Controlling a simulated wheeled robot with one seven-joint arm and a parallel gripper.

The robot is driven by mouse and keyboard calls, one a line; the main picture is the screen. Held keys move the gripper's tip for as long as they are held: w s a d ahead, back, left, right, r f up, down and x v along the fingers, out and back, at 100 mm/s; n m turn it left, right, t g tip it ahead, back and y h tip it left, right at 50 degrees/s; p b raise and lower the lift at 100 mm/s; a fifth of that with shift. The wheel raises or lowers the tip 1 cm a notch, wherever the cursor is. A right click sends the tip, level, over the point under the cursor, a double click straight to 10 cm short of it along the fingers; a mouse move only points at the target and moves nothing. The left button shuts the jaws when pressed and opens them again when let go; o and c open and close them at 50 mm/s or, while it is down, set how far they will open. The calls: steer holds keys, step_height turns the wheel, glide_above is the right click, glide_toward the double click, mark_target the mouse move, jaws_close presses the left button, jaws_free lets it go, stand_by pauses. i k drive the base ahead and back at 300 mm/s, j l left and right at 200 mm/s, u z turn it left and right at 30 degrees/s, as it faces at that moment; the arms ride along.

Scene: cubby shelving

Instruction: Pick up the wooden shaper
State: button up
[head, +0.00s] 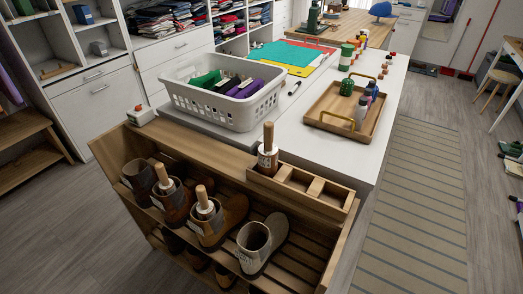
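Three wooden shapers with pale peg handles and white bands show in the head view. One shaper (268,152) stands upright in the left compartment of a small wooden three-slot box (341,208) on the rack top. A second shaper (161,176) is in a brown boot (178,212) on the rack. A third shaper (203,197) is in the boot (234,213) to its right. Their lower ends are hidden inside the boots or box. My gripper is not in view.
The slatted wooden shoe rack (300,249) also holds a grey-topped boot (253,246) and more shoes below. Behind stand a white basket (218,112) and a wooden tray (314,119). Floor with a striped mat (420,200) is clear at right.

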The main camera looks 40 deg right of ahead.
mark_target(268, 152)
steer(key=l+u, duration=0.3)
steer(key=l, duration=0.85)
steer(key=l+u, duration=0.3)
steer(key=l, duration=0.85)
